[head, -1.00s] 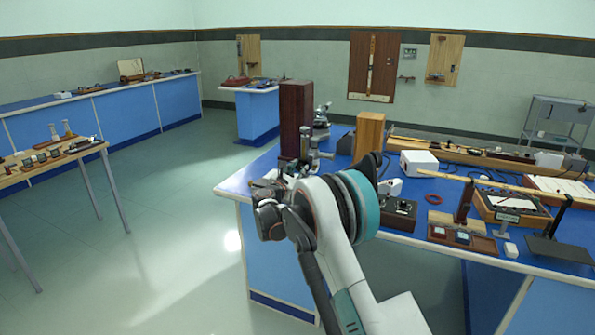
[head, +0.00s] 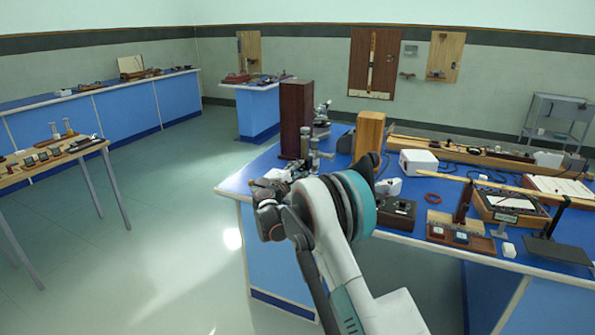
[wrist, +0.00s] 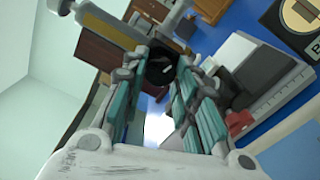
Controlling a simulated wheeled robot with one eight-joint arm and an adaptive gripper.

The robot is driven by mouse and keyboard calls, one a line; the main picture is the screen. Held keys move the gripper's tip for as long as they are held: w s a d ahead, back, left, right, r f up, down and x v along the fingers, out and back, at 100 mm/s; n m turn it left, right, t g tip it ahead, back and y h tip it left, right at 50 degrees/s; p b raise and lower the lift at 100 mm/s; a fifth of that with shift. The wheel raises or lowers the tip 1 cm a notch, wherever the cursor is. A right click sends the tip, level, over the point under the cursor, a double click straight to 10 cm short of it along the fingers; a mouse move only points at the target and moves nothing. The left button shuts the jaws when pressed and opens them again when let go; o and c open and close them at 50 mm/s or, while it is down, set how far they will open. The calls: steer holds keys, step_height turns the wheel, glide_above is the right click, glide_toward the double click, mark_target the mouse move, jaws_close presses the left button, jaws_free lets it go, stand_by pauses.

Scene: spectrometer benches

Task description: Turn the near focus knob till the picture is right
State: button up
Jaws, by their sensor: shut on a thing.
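In the wrist view my gripper (wrist: 160,86) is shut on a dark round knob (wrist: 161,68) with a pale mark on its face. The teal-padded fingers lie on either side of the knob. Part of a metal instrument with a yellowish bar (wrist: 108,28) shows just beyond the fingers. In the head view the metal instrument (head: 314,150) stands on the blue bench beside a tall dark brown box. There my arm hides the knob and most of the fingers. I cannot make out any focus picture.
The dark brown box (head: 296,120) and a light wooden box (head: 368,137) stand close behind my arm.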

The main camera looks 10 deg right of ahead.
steer(key=shift+m, duration=1.3)
steer(key=o, duration=1.1)
steer(key=shift+c, duration=0.2)
steer(key=v, duration=1.2)
